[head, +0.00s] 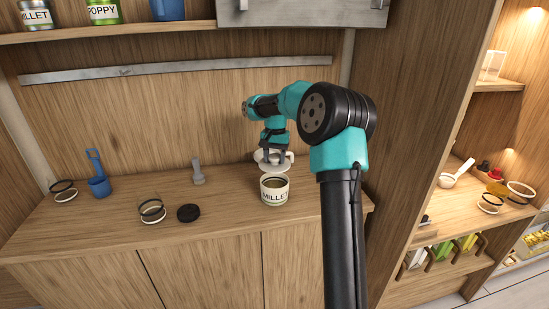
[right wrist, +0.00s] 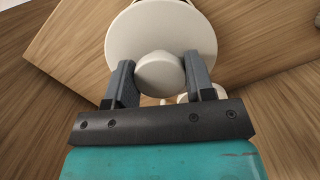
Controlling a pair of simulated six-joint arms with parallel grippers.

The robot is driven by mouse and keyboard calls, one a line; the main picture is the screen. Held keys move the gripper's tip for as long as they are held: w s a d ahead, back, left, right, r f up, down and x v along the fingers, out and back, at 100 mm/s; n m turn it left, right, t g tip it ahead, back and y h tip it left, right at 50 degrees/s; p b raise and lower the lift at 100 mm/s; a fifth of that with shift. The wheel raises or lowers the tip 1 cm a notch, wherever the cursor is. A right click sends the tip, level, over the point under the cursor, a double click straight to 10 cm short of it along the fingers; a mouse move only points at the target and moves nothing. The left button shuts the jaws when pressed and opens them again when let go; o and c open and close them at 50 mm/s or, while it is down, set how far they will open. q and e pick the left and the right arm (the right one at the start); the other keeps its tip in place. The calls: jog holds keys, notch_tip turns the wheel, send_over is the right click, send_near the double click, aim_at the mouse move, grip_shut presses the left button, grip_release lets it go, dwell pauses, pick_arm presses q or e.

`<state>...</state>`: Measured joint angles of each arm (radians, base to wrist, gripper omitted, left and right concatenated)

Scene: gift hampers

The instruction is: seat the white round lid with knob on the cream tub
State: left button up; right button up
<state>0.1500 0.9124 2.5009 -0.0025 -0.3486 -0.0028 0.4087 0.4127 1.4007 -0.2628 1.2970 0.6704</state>
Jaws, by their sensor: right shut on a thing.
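The cream tub (head: 274,196), labelled MILLET, stands upright and open on the wooden counter. My right gripper (head: 274,156) is shut on the knob of the white round lid (head: 270,169). The lid is roughly level, just above the tub in the picture and apart from it; the tub's open mouth still shows below the lid. In the right wrist view, the fingers (right wrist: 161,80) sit on both sides of the round knob (right wrist: 160,72), and the lid's disc (right wrist: 150,32) hides most of what is under it. My left gripper is not in view.
A white rounded item (head: 287,156) shows partly behind the gripper.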

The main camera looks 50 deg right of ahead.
jog(key=shift+f, duration=2.7)
jog(key=shift+f, duration=0.65)
dwell(0.5)
jog(key=o, duration=1)
jog(key=shift+r, duration=0.1)
jog(key=r, duration=0.5)
jog(key=d+r, duration=0.1)
jog(key=r, duration=0.5)
jog(key=w+r, duration=0.1)
jog(key=r, duration=0.5)
jog(key=shift+w+d, duration=0.1)
jog(key=shift+d, duration=0.3)
